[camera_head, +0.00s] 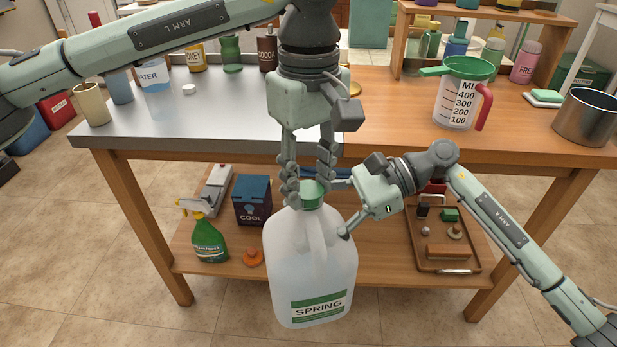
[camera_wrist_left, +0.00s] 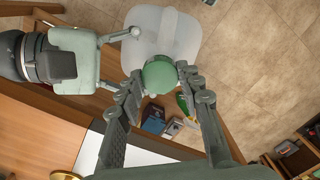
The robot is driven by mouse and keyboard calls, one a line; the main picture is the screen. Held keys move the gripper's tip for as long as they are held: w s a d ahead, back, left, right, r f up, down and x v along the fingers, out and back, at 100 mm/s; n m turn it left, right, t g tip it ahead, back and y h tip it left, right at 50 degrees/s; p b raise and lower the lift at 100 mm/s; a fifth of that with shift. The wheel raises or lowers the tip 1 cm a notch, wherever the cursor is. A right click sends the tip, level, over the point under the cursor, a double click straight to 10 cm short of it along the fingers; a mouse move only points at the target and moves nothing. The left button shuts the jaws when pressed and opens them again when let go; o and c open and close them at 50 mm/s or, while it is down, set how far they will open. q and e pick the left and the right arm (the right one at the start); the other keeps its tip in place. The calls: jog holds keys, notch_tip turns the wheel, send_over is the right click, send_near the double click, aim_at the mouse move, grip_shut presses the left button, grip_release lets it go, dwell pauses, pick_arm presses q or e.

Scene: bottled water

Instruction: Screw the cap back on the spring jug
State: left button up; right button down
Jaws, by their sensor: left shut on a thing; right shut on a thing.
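The spring jug (camera_head: 310,262) is a large, whitish translucent jug with a green and white label, held upright in front of the table. The green cap (camera_head: 312,194) is at the jug's mouth; whether it is threaded on cannot be told. My left gripper (camera_head: 308,190) points down from above, shut on the cap. In the left wrist view the cap (camera_wrist_left: 159,75) sits between the fingertips, over the jug (camera_wrist_left: 160,35). My right gripper (camera_head: 342,208) comes from the right, shut on the jug near its upper part and handle; the exact contact is partly hidden.
The table (camera_head: 395,115) stands behind the jug. Its lower shelf (camera_head: 385,270) holds a green spray bottle (camera_head: 208,240), a dark COOL box (camera_head: 252,200) and a brown tray (camera_head: 447,270). A measuring jug with a green funnel (camera_head: 460,95) and a metal pot (camera_head: 585,117) stand on top.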

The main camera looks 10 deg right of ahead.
pick_arm(q)
jog(key=m, duration=0.7)
jog(key=o, duration=1.4)
jog(key=r, duration=1.2)
jog(key=shift+w, duration=0.25)
jog(key=shift+d+f, duration=0.1)
